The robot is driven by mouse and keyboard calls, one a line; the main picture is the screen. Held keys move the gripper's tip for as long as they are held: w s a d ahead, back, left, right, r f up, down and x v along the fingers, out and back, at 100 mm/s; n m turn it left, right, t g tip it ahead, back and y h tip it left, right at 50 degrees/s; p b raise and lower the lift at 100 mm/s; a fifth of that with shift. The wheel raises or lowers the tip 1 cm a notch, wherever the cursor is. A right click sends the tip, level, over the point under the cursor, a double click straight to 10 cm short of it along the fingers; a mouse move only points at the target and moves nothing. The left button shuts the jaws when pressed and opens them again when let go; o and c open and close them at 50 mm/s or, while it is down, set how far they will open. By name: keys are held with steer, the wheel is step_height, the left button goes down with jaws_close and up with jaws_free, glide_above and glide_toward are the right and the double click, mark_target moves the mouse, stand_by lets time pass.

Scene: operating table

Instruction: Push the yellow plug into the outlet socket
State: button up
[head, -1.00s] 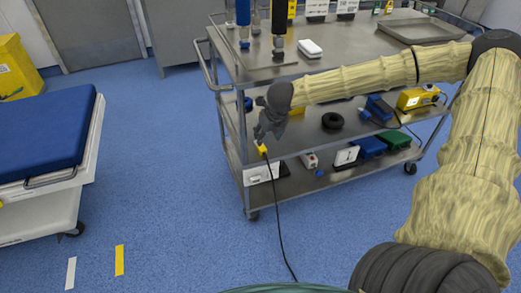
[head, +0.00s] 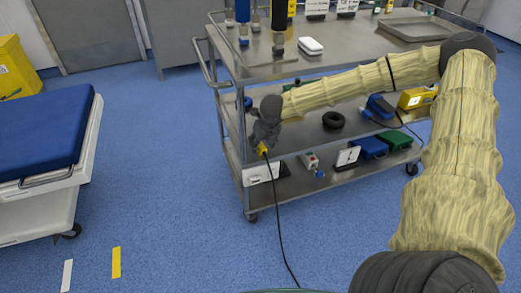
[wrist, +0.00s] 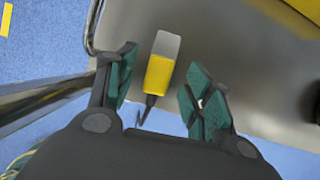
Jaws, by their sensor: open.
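The yellow plug (head: 263,149) is at the left end of the cart's lower shelves, with a dark cable hanging from it to the floor. In the wrist view the yellow plug (wrist: 159,74) lies between the two green-padded fingers of my gripper (wrist: 161,68). My gripper is open, with a visible gap on each side of the plug. A pale grey piece (wrist: 167,44) adjoins the plug's far end. In the head view my gripper (head: 265,134) is just above the plug. A white outlet box (head: 259,174) is below it on the bottom shelf; its socket openings are too small to tell.
The metal cart (head: 262,72) has a corner post and shelf edges close to my gripper. A black ring (head: 333,120), blue box (head: 370,147) and green box (head: 395,140) sit to the right. A blue-topped bed (head: 45,135) stands left; the floor between is clear.

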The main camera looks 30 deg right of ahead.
steer(key=shift+x, duration=0.9)
steer(key=shift+c, duration=0.4)
steer(key=c, duration=1)
steer(key=shift+r, duration=0.15)
steer(key=shift+r, duration=0.65)
step_height(320, 180, up, 2)
steer(key=shift+r+p, duration=0.2)
steer(key=shift+p, duration=0.4)
steer(key=s+a, duration=0.1)
steer(key=s, duration=0.5)
steer(key=s+a+p, duration=0.1)
steer(key=s, duration=0.5)
steer(key=s+a+p, duration=0.1)
steer(key=s, duration=0.5)
steer(key=shift+f, duration=0.2)
